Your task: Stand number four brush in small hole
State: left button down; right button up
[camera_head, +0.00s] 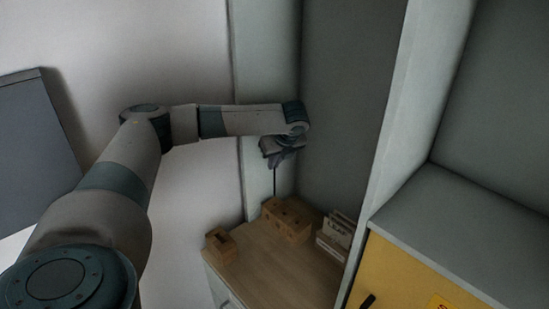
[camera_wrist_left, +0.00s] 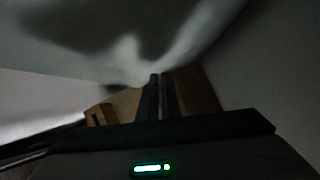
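My left gripper (camera_head: 278,158) is above the back of a wooden-topped cabinet, pointing down. Its fingers (camera_wrist_left: 161,95) are close together in the left wrist view. A thin dark brush (camera_head: 275,182) hangs upright below them, its lower end just above a wooden block with holes (camera_head: 287,219). The block also shows in the left wrist view (camera_wrist_left: 198,90), partly behind the fingers. The number on the brush cannot be read, and the block's separate holes are too small and dark to tell apart. My right gripper is out of view.
A smaller wooden block (camera_head: 221,246) stands at the cabinet top's left edge. Pale boxes lettered "LEAF" (camera_head: 337,234) stand right of the holed block. Grey walls rise closely behind and to the right. A yellow-fronted cabinet (camera_head: 398,277) is at right. The cabinet top's front (camera_head: 285,275) is clear.

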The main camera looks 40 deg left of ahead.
pick_arm(q)
notch_tip(320, 180, down, 3)
jog(key=shift+r, duration=0.1)
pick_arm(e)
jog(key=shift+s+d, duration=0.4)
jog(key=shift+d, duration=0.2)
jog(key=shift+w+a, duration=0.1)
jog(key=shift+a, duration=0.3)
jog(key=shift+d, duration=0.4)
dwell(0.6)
pick_arm(q)
jog(key=shift+f, duration=0.45)
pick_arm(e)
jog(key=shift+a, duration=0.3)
